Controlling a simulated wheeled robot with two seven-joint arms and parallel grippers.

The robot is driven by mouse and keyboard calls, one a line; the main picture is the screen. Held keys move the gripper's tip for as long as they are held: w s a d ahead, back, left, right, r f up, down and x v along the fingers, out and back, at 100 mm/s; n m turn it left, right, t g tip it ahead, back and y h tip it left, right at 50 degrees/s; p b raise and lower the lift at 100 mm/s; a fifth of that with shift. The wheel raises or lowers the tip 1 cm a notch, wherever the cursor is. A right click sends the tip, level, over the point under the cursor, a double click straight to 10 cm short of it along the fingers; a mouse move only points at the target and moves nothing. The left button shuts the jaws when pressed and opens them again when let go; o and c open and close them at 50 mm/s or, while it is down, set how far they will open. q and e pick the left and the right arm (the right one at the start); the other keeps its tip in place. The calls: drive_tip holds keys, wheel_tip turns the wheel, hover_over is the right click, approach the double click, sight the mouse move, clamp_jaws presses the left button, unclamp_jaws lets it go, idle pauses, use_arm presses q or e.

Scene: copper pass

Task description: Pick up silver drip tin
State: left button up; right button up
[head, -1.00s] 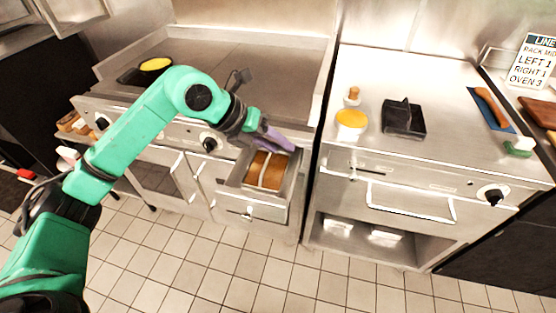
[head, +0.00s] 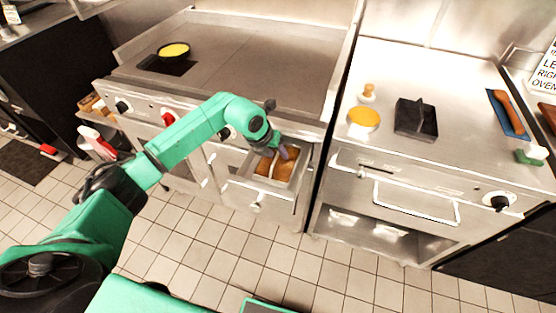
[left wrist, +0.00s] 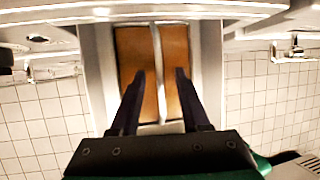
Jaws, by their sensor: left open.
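The silver drip tin (head: 271,167) sits in the pulled-out drawer (head: 245,184) under the griddle. It shows brown contents on both sides of a thin silver bar along its middle. In the left wrist view the tin's bar (left wrist: 156,50) runs between my fingers. My left gripper (head: 284,153) points down over the tin, and in the left wrist view the gripper (left wrist: 161,76) is open with one finger on each side of the bar. I cannot tell whether the fingers touch the tin. My right gripper is not in view.
The griddle (head: 250,65) holds a black pan with yellow contents (head: 174,51). The right counter carries a yellow round item (head: 363,119), a black press (head: 416,118) and a blue mat (head: 507,115). The tiled floor (head: 210,255) before the drawer is clear.

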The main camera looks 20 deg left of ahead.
use_arm(q)
clamp_jaws()
idle(1.4)
